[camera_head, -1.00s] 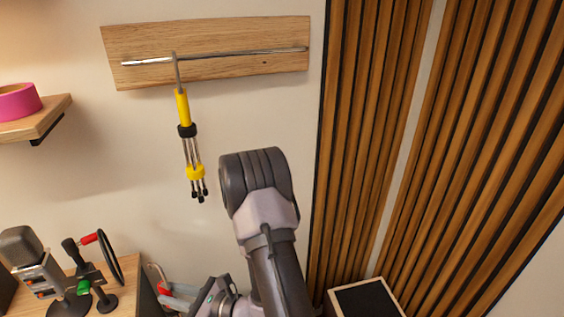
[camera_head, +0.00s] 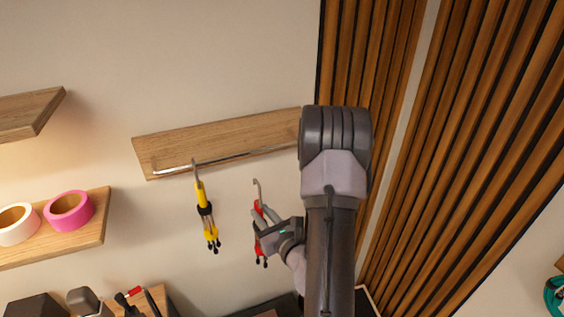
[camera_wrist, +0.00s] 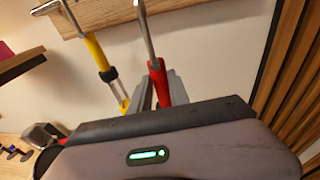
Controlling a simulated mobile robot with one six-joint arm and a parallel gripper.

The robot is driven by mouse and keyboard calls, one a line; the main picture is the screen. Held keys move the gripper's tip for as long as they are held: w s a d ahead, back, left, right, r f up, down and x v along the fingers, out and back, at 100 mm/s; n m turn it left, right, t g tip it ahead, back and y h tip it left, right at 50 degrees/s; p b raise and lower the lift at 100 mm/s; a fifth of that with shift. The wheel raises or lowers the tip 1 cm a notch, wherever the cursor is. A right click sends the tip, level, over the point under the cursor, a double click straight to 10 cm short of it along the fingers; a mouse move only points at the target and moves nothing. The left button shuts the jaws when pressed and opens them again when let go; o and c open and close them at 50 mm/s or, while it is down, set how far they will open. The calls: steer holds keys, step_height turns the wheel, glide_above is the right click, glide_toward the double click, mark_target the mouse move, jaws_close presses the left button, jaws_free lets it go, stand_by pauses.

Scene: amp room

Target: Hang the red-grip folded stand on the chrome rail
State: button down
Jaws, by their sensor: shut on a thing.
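The red-grip folded stand (camera_head: 257,208) is upright in my gripper (camera_head: 263,219), which is shut on its red grip. Its hook points up and sits below the chrome rail (camera_head: 230,157), apart from it in the head view. In the wrist view the red grip (camera_wrist: 159,82) is between my fingers (camera_wrist: 162,92), and its metal hook rises out of the top of the picture. The rail is fixed to a wooden board (camera_head: 215,138) on the wall; its right end is hidden behind my arm.
A yellow-grip folded stand (camera_head: 203,205) hangs on the rail's left part, left of my gripper. A shelf (camera_head: 60,240) with pink tape (camera_head: 69,211) and white tape (camera_head: 15,224) is further left. Wooden slats (camera_head: 440,150) cover the right side. The rail right of the yellow stand is bare.

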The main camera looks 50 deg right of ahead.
steer(key=s+d+r+m+h+p, duration=0.2)
steer(key=s+d+r+p, duration=0.1)
steer(key=d+r+p, duration=0.3)
steer(key=a+b+x, duration=0.1)
steer(key=b+x, duration=0.5)
steer(key=x, duration=0.2)
steer(key=shift+w+f+g, duration=0.25)
steer(key=shift+f+g, duration=0.1)
steer(key=shift+g, duration=0.05)
stand_by(0.4)
steer(key=c, duration=1.1)
jaws_free()
steer(key=shift+d, duration=0.1)
steer(key=shift+c, duration=0.2)
steer(key=shift+s, duration=0.15)
